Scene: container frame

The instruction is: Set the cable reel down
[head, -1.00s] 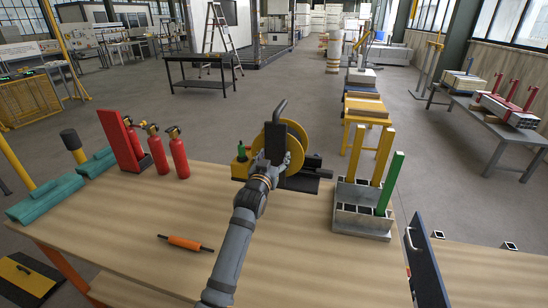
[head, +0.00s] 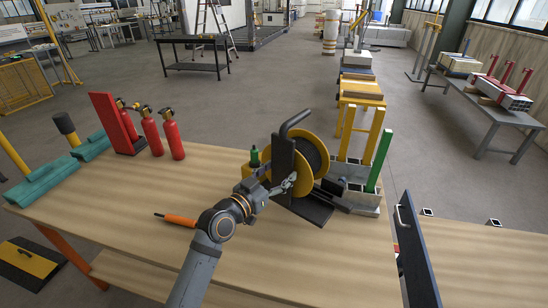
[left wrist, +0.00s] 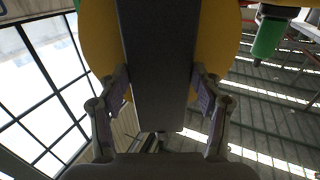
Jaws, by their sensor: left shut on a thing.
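The cable reel (head: 314,150) has yellow flanges, dark cable, a black upright, a curved handle and a flat black base (head: 303,205). It is upright over the wooden table (head: 150,240), right of its middle; I cannot tell whether the base touches the top. My left gripper (head: 286,185) is shut on the reel's dark upright. In the left wrist view its two fingers (left wrist: 159,90) press on both sides of that upright (left wrist: 158,45), with the yellow flange (left wrist: 98,35) behind. My right gripper is not in view.
A grey compartment box (head: 366,200) with yellow bars and a green bar stands close behind and right of the reel. A green-topped yellow item (head: 253,162) is at its left. Red fire extinguishers (head: 172,135) and an orange-handled tool (head: 178,219) are further left.

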